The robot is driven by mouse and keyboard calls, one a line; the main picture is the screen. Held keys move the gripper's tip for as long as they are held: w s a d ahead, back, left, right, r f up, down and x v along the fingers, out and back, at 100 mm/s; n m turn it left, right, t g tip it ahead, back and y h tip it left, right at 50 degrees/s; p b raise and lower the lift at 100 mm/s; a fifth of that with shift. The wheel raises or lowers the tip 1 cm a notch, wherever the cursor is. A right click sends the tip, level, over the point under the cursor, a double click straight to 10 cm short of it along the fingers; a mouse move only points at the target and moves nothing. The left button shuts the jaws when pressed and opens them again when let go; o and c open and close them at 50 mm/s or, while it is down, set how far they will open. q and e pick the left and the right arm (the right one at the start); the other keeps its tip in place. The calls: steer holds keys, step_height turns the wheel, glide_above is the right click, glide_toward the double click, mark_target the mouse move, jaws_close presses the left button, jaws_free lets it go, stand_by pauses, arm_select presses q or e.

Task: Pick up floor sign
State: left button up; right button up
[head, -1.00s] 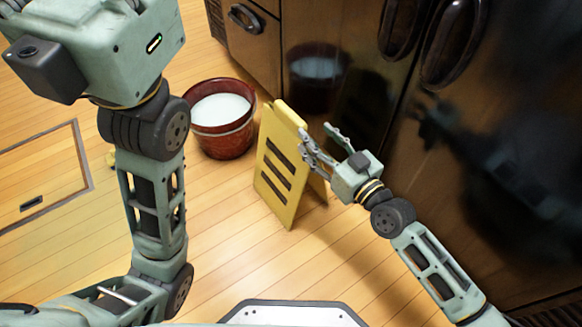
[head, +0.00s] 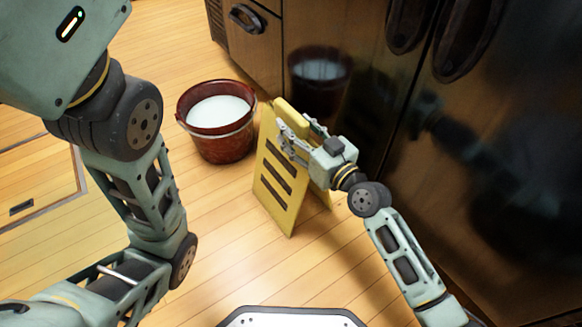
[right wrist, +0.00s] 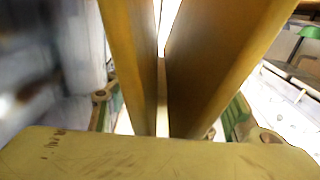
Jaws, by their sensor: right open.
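The yellow floor sign (head: 268,190) stands upright as a folded A-frame on the wooden floor, with dark slots on its front panel. My right gripper (head: 298,135) is open at the sign's upper part, its fingers on either side of the two panels. In the right wrist view the sign's panels (right wrist: 215,70) fill the middle between the fingers, and its top edge (right wrist: 150,155) runs close across the bottom. Whether the fingers touch the sign I cannot tell. My left arm crosses the left of the head view, and its gripper is out of frame.
A dark red bucket (head: 218,140) with whitish contents stands just left of the sign. Dark glossy cabinets (head: 330,90) rise close behind and to the right. A floor hatch (head: 40,190) lies at the left. Wooden floor in front of the sign is clear.

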steer(key=shift+w+a, duration=0.1)
jaws_close()
stand_by(0.5)
